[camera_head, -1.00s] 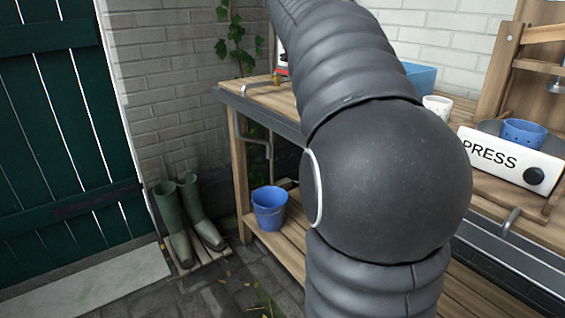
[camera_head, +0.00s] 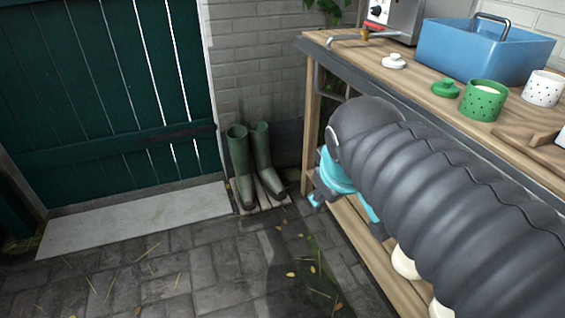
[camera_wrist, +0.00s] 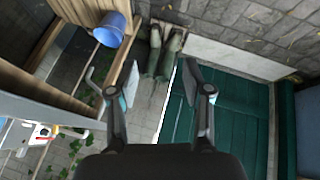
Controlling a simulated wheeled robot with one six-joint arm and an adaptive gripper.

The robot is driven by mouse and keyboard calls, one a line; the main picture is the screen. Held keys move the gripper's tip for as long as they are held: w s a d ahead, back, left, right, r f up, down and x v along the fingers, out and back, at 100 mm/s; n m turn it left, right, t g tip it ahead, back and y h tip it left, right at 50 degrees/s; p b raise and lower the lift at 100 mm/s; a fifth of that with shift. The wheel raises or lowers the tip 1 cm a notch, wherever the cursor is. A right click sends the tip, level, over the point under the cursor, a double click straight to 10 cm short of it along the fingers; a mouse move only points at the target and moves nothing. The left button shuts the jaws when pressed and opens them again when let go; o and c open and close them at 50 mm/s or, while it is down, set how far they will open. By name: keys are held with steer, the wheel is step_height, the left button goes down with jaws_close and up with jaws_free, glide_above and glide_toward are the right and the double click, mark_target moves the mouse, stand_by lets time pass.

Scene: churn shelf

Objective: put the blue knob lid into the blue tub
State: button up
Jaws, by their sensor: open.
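The blue tub (camera_head: 470,52) is an open rectangular box with a metal handle sticking up; it stands on the bench top in the head view. I see no blue knob lid in either current view. A white knob lid (camera_head: 394,62) and a green knob lid (camera_head: 446,89) lie on the bench. My gripper (camera_wrist: 159,84) is open and empty in the wrist view, its two fingers apart. In the head view my wrist is beside the bench's left end, below the top, and my arm hides part of the bench.
A green perforated pot (camera_head: 483,101) and a white one (camera_head: 543,88) stand in front of the tub. A blue bucket (camera_wrist: 110,30) shows in the wrist view. Green boots (camera_head: 241,168) stand by the wall, left of the bench. The paving (camera_head: 165,275) at front left is clear.

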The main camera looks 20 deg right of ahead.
steer(key=s+a+f+m+y, duration=0.1)
steer(key=s+a+f+m, duration=0.2)
steer(key=s+a+f, duration=0.1)
steer(key=shift+s+f+y, duration=0.2)
steer(key=shift+f+y, duration=0.2)
steer(key=shift+f, duration=0.25)
